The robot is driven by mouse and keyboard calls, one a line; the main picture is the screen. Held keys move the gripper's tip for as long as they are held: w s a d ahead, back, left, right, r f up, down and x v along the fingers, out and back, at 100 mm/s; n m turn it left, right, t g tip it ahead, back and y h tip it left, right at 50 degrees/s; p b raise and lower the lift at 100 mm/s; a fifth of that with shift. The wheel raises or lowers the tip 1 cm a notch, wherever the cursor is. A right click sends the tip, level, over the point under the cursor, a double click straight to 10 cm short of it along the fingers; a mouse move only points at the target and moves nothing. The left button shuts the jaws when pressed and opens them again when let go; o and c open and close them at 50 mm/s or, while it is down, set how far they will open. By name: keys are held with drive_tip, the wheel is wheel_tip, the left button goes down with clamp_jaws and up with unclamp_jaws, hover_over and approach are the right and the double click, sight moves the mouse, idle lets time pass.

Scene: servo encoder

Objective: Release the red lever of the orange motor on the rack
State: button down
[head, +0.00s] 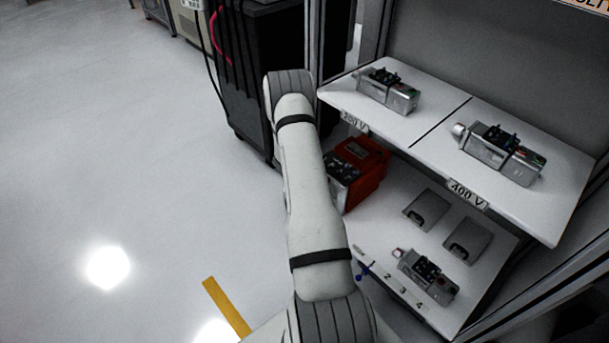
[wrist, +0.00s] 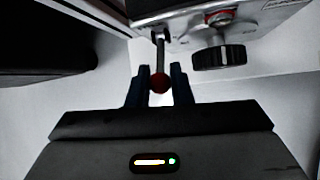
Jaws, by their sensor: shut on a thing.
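The red lever shows in the wrist view as a thin metal rod ending in a red ball (wrist: 160,83). My gripper (wrist: 159,88) has its two dark blue fingers on either side of the ball, shut on it. The rod runs up from the ball to the underside of a grey metal body (wrist: 265,25), whose orange colour does not show there. In the head view an orange unit with a dark grey front (head: 370,160) sits on the rack's lower level, partly behind my arm. My gripper is hidden in the head view.
A black knob (wrist: 219,57) hangs just right of the lever. The upper shelf (head: 430,112) carries two grey motors (head: 388,91), (head: 500,154). The lower shelf (head: 385,222) holds two grey plates (head: 426,209), (head: 467,240) and another grey motor (head: 427,276). A black cabinet (head: 262,60) stands behind my arm.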

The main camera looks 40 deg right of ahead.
drive_tip(key=shift+d, duration=0.1)
drive_tip(key=c, duration=1.6)
unclamp_jaws()
drive_tip(key=shift+p+v, duration=0.85)
drive_tip(key=shift+v, duration=3.05)
